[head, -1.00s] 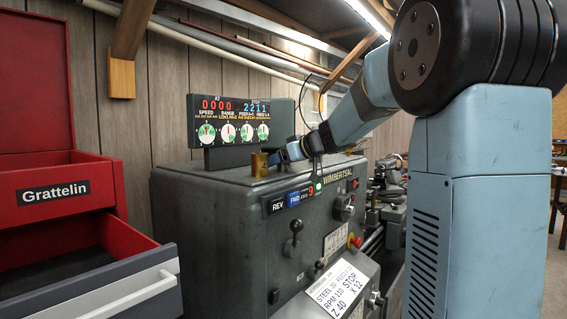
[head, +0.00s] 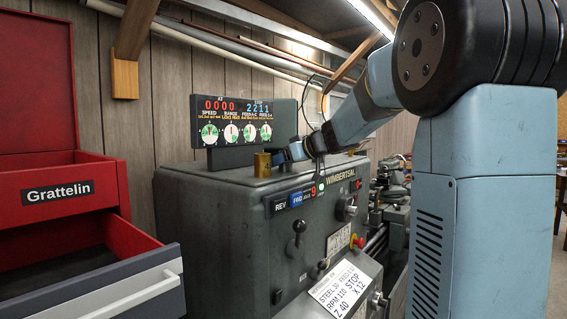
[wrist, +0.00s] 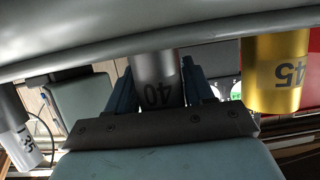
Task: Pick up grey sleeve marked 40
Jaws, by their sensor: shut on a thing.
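The grey sleeve marked 40 (wrist: 155,85) is between the two blue fingers of my gripper (wrist: 158,72) in the wrist view, where its number appears upside down. My gripper is shut on it. The sleeve's far end meets the grey machine top (wrist: 100,48) in this view; I cannot tell whether it is lifted clear. In the head view my gripper (head: 287,154) is low over the machine top, just right of a gold sleeve, and the grey sleeve cannot be made out there.
A gold sleeve marked 45 (wrist: 278,75) stands close beside my gripper; the head view also shows a gold sleeve (head: 262,165). A pale sleeve marked 35 (wrist: 15,140) is at the wrist view's left. A display panel (head: 245,122) stands behind. A red drawer cabinet (head: 60,195) is at left.

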